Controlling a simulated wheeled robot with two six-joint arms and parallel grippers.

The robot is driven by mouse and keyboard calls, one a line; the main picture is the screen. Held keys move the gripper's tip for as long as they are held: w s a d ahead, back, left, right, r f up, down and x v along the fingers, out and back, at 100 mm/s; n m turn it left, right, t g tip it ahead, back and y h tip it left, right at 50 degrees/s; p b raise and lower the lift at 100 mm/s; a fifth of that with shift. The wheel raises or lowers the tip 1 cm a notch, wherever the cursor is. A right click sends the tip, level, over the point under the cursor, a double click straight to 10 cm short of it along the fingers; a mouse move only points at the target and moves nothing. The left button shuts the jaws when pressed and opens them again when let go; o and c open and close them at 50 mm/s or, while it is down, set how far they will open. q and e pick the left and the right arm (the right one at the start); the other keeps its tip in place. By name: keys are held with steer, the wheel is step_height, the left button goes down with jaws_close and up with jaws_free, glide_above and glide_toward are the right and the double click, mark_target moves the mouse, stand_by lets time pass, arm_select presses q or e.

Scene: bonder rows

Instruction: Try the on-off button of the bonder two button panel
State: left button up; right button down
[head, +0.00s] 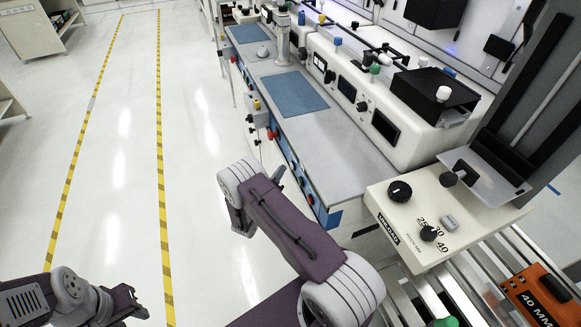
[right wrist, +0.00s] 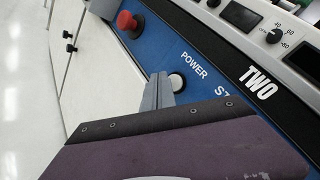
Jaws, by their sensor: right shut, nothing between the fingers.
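In the right wrist view a blue panel (right wrist: 205,85) carries the word POWER beside a round white button (right wrist: 177,82) with a dark rim. The word TWO stands on the black strip next to it. My right gripper (right wrist: 160,88) is shut and empty. Its grey fingertips are at the left edge of the button and cover part of it; I cannot tell whether they touch it. In the head view my right gripper's tip (head: 279,174) shows small beside the bench's blue front, mostly hidden by my wrist. My left gripper (head: 128,304) is low at the left, its jaws unclear.
A red mushroom button (right wrist: 128,21) sits on the blue panel above my fingers. In the head view the grey bench top (head: 325,130) holds white machines (head: 370,105). A cream UNLOAD box (head: 445,225) stands at the right. The floor at the left is clear, with yellow-black tape lines.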

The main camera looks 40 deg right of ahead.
steer(key=shift+d, duration=0.1)
steer(key=shift+s+d, duration=0.1)
steer(key=shift+d, duration=0.2)
steer(key=shift+s+d, duration=0.1)
steer(key=shift+d, duration=0.3)
stand_by(0.8)
stand_by(0.3)
steer(key=shift+w+a, duration=0.2)
steer(key=shift+a, duration=0.6)
steer(key=shift+w+a+b, duration=0.2)
steer(key=shift+a+b, duration=0.05)
steer(key=shift+a, duration=0.55)
steer(key=shift+w+a+b, duration=0.2)
steer(key=shift+a, duration=0.65)
steer(key=shift+w+a+b, duration=0.2)
steer(key=shift+a+b, duration=0.05)
steer(key=shift+a, duration=0.55)
